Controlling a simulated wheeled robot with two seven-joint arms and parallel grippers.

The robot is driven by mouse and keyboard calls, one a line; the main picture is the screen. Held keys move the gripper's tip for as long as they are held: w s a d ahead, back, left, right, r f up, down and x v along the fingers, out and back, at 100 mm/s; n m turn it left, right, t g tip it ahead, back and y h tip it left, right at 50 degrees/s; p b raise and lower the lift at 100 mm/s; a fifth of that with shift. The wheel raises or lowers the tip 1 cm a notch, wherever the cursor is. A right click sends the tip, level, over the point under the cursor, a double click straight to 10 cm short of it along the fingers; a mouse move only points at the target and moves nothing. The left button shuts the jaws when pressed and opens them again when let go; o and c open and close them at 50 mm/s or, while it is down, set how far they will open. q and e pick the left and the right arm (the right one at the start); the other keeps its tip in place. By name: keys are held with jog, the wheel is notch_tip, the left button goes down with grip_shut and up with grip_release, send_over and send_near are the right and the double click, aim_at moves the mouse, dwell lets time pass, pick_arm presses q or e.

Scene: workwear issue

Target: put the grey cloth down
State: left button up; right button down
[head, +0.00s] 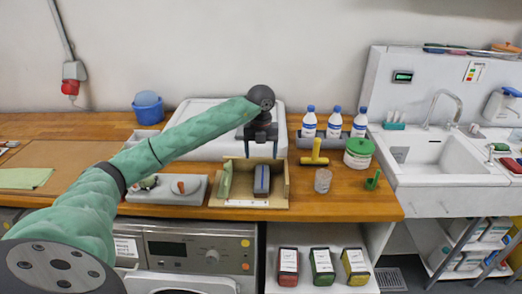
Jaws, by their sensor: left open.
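A grey folded cloth (261,181), with a bluish tint, stands in the right part of an open wooden box (283,197) near the worktop's front edge. My left gripper (261,153) is open and points down above the cloth, with nothing visible between its fingers. A gap shows between the fingertips and the cloth's top. A green folded cloth (226,180) leans in the left part of the same box, apart from the grey one. My right gripper is not in view.
A grey tray (160,196) with small items lies left of the box. A yellow-handled tool (315,153), a glass jar (322,181) and a green-lidded tub (358,154) stand to the right. White bottles (309,123) stand behind. The left worktop holds a flat green cloth (25,178).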

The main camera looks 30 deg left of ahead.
pick_arm(q)
jog(key=shift+r+b, duration=0.35)
jog(key=shift+r, duration=0.95)
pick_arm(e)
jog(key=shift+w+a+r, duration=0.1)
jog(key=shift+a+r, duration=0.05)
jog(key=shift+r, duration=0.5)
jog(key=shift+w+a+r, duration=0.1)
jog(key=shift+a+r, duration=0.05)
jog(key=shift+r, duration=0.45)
